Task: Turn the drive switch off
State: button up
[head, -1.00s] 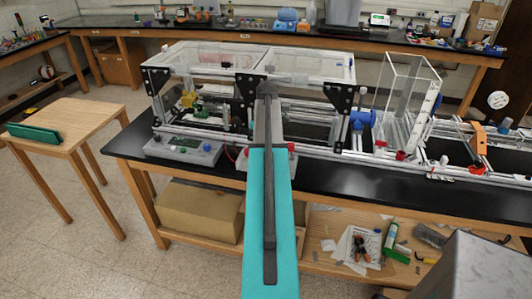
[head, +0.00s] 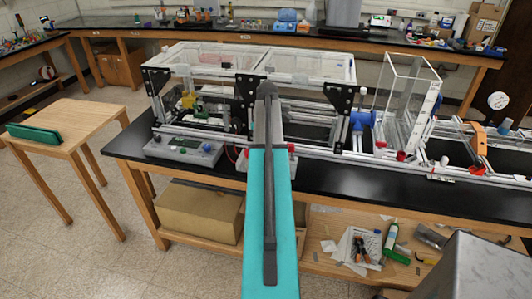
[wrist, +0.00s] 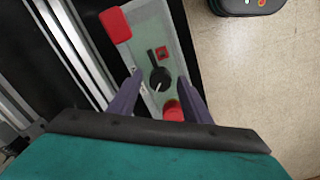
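In the wrist view a pale green-grey control panel (wrist: 150,30) lies under my gripper (wrist: 160,75). It carries a round black knob (wrist: 160,80) with a white pointer, a small red switch (wrist: 162,53) on a dark plate, a black slot-like part (wrist: 151,57) and a round red button (wrist: 173,111). No label can be read, so I cannot tell which one is the drive switch. My two purple fingers are open, one on each side of the black knob, with nothing between them that they grip. Contact cannot be told. In the head view my arm hides most of this panel.
Metal extrusion rails (wrist: 75,45) run along the left. Another grey control box (head: 185,150) stands on the black bench (head: 350,178).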

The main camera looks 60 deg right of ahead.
jog(key=shift+w+r, duration=0.15)
jog(key=shift+r, duration=0.25)
notch_tip(320, 180, up, 13)
jog(key=b, duration=0.4)
dwell(0.5)
dwell(0.5)
